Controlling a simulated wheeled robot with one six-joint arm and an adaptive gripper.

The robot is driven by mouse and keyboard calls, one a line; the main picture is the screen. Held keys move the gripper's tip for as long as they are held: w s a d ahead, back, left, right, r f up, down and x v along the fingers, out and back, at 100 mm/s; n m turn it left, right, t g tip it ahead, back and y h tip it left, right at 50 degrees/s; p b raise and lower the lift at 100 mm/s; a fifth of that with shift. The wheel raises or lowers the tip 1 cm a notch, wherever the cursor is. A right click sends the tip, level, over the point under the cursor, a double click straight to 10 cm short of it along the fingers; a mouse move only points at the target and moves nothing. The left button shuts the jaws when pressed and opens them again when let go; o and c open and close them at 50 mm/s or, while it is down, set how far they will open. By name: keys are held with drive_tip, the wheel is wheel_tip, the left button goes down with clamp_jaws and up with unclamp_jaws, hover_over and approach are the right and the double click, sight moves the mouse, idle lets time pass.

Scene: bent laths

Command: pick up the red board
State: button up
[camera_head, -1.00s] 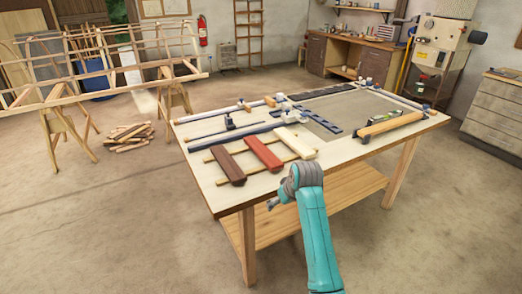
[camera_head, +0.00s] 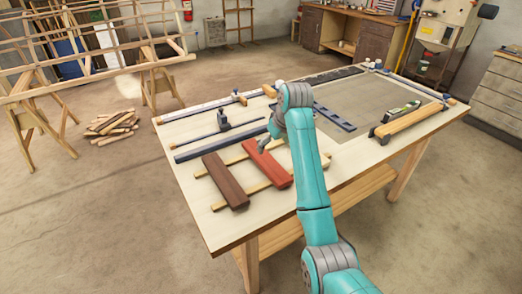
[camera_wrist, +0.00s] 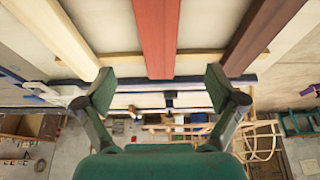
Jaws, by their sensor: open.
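The red board (camera_head: 267,165) lies across two thin pale laths (camera_head: 258,187) on the workbench, beside a dark brown board (camera_head: 225,181). My gripper (camera_head: 263,142) is close to the far end of the red board in the head view, partly hidden by my arm. In the wrist view my gripper (camera_wrist: 160,90) is open and empty, its fingers wide apart. The red board (camera_wrist: 157,38) runs toward the gap between them. A pale board (camera_wrist: 50,28) is to its left and the dark brown board (camera_wrist: 262,38) to its right.
A lath frame on sawhorses (camera_head: 155,85) and a wood pile (camera_head: 112,122) stand at left.

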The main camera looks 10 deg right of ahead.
sight(265, 159)
drive_tip(key=x, duration=1.1)
drive_tip(key=shift+w, duration=0.35)
drive_tip(key=shift+r, duration=0.1)
drive_tip(key=shift+c, duration=0.3)
drive_tip(key=c, duration=1.3)
